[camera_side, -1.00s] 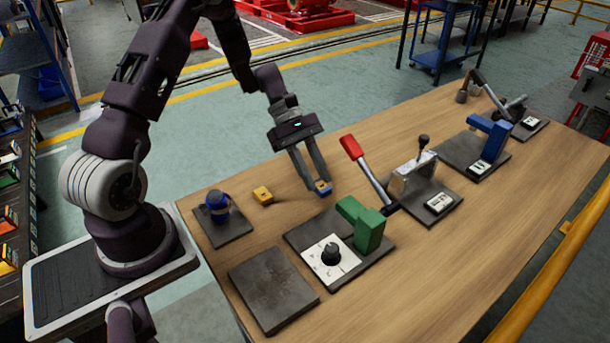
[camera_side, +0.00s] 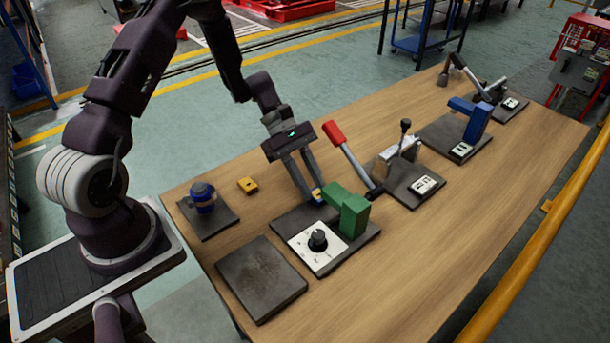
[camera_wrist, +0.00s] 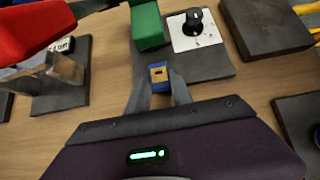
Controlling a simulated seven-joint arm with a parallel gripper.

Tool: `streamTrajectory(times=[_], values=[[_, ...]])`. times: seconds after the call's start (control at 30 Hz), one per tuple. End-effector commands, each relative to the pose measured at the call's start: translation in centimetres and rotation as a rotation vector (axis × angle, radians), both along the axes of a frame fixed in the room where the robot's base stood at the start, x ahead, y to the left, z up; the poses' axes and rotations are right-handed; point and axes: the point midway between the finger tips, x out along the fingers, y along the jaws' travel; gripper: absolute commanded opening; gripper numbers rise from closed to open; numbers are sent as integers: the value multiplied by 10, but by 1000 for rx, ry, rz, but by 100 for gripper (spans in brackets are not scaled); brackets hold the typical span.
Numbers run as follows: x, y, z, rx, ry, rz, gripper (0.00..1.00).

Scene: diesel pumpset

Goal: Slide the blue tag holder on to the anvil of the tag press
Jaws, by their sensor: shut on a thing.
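The blue tag holder (camera_wrist: 160,86) is a small blue block with a yellow face, held between my fingertips in the wrist view. In the side view the holder (camera_side: 317,195) is small and partly hidden by my fingers. My gripper (camera_side: 314,198) is shut on it, pointing down over the back edge of the dark base plate of a green press (camera_side: 352,215). The green press (camera_wrist: 146,24) also shows ahead in the wrist view. A white dial plate with a black knob (camera_side: 317,240) sits on the same base. I cannot clearly make out an anvil.
A red-handled lever (camera_side: 349,155) rises close right of my gripper, near a grey metal device (camera_side: 400,152). A blue press (camera_side: 473,118) stands farther right. A yellow block (camera_side: 247,186), a blue round object (camera_side: 203,195) and an empty dark plate (camera_side: 260,278) lie left.

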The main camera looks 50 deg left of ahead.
Motion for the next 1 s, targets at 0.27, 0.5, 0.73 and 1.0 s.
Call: streamTrajectory(times=[0.27,0.5,0.73,1.0], values=[[0,-22,0,-1,0,-1,4],[0,-37,0,-1,-1,-1,4],[0,-42,-1,0,0,0,4],[0,-42,0,0,0,0,4]])
